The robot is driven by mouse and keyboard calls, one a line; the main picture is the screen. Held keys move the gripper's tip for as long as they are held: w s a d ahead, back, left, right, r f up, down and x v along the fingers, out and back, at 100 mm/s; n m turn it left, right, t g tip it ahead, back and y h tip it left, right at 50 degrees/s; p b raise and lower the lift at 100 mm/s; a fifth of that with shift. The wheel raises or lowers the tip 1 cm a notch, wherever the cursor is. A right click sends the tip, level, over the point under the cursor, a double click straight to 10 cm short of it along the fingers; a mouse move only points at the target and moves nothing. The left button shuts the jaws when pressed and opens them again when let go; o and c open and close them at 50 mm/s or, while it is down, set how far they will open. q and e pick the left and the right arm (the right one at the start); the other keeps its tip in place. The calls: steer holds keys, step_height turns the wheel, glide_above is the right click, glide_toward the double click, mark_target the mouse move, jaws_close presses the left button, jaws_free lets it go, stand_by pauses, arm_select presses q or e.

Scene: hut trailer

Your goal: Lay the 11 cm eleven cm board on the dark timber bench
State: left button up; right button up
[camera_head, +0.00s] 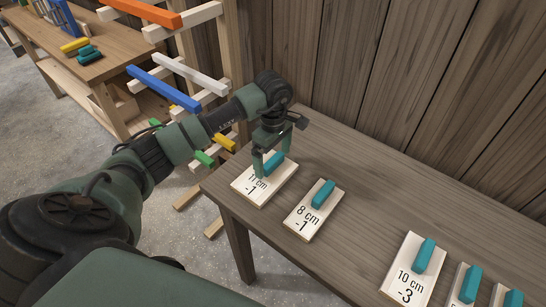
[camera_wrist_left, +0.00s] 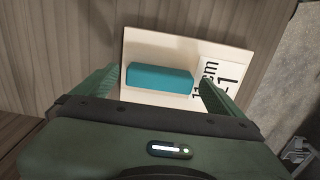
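The 11 cm board (camera_head: 252,194) is a pale board marked "11 cm -1" with a teal handle. It lies flat at the left end of the grey-brown timber bench (camera_head: 365,192). My left gripper (camera_head: 272,158) is over it, pointing down. In the left wrist view the fingers stand open at the two ends of the teal handle (camera_wrist_left: 160,77), with gaps showing on both sides. The board (camera_wrist_left: 145,45) also shows there, its label partly hidden by a finger. My right gripper is not in view.
An 8 cm board (camera_head: 304,222) lies just right of the 11 cm one. A 10 cm board (camera_head: 404,283) and others lie farther right. A wooden rack with coloured bars (camera_head: 165,88) and a brown table (camera_head: 100,61) stand at left. A plank wall backs the bench.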

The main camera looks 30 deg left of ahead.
arm_select(q)
steer(key=shift+r, duration=0.2)
step_height(320, 180, up, 12)
steer(key=b, duration=0.3)
steer(key=shift+f, duration=0.1)
